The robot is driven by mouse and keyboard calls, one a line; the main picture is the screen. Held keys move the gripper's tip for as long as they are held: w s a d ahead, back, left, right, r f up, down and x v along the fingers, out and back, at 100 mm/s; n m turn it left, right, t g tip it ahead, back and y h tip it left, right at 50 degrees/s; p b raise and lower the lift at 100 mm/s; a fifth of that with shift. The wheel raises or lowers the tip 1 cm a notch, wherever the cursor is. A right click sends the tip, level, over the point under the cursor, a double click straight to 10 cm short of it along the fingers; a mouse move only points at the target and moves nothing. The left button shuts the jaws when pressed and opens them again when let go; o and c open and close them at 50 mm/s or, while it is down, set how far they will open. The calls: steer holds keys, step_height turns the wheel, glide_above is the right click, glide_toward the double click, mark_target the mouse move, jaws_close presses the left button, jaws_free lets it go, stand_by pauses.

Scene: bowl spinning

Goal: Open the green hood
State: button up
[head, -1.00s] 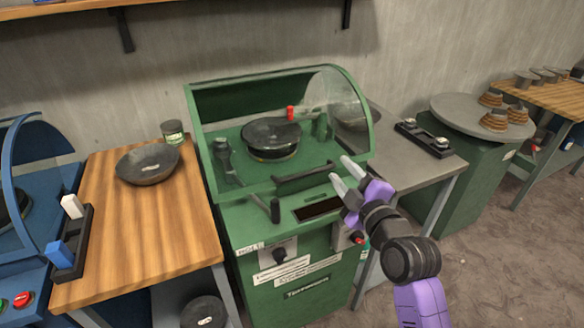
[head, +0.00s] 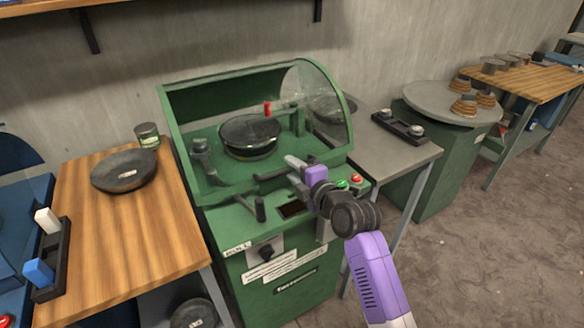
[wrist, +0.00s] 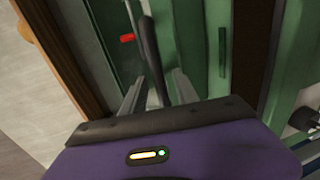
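The green hood (head: 172,135) has a green frame and a clear curved cover. It is down over the green machine (head: 235,215). A dark bar handle (head: 268,177) runs along its lower front edge, its right end partly hidden by my gripper (head: 294,170). In the wrist view the dark handle (wrist: 151,50) reaches in between the two grey fingers of my gripper (wrist: 157,88). The fingers are apart, one on each side of the handle, with gaps visible. I cannot tell whether either finger touches it.
Inside the machine is a round dark plate (head: 250,132). Red and green buttons (head: 349,181) sit on its front right, close to my wrist. A wooden table (head: 140,220) with a dark bowl (head: 124,170) stands left, and a grey table (head: 385,160) stands right.

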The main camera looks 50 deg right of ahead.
steer(key=shift+w+d+f, duration=0.1)
steer(key=shift+w, duration=0.25)
jaws_close()
stand_by(1.2)
